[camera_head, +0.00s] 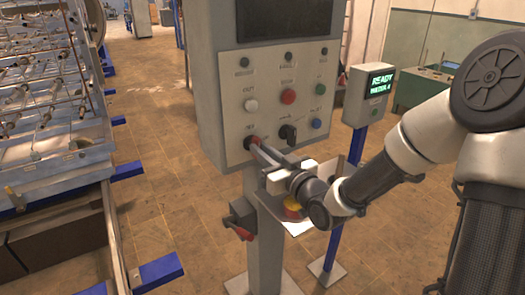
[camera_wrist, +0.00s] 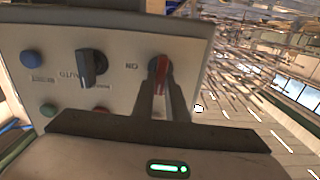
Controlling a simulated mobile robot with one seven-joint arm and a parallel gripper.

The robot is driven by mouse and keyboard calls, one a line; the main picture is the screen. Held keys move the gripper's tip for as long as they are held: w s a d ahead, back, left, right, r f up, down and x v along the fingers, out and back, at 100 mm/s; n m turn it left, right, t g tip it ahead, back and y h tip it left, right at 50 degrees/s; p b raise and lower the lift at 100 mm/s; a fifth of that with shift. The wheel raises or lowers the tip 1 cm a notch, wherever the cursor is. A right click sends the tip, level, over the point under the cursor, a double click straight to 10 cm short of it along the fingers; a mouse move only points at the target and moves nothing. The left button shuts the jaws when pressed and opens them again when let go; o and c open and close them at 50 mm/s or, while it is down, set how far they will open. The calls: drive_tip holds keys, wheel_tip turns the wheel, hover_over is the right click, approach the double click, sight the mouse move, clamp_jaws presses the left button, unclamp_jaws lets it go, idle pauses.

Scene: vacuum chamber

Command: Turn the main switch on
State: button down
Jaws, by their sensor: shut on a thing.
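The control panel (camera_head: 265,100) stands on a grey post, with several knobs and buttons on its sloped face. The main switch (camera_wrist: 161,70), a round dark base with a red lever, is at the panel's lower left in the head view and right of the black selector knob (camera_wrist: 91,68) in the wrist view. My gripper (camera_head: 251,143) reaches the panel from the right, and its fingers (camera_wrist: 160,90) are shut on the red lever. In the wrist view the lever points roughly up and down. The fingertips hide most of the switch in the head view.
A red emergency button (camera_head: 292,203) on a yellow base sits under my wrist. A red-handled lever box (camera_head: 242,216) is on the post. A small screen (camera_head: 374,83) reading READY stands to the right. A metal rack (camera_head: 45,90) fills the left; the floor between is clear.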

drive_tip(key=shift+w+d+f+m+p, duration=0.1)
drive_tip(key=shift+m+p, duration=1.15)
drive_tip(key=shift+m, duration=1.65)
drive_tip(key=shift+w+d+f+m+p, duration=0.1)
drive_tip(key=shift+m+p, duration=1.15)
drive_tip(key=shift+m, duration=1.65)
drive_tip(key=shift+d+m+p, duration=0.1)
drive_tip(key=shift+m+p, duration=1.15)
drive_tip(key=shift+m, duration=1.65)
drive_tip(key=c, duration=1.8)
unclamp_jaws()
drive_tip(key=shift+o, duration=0.2)
drive_tip(key=shift+f, duration=0.1)
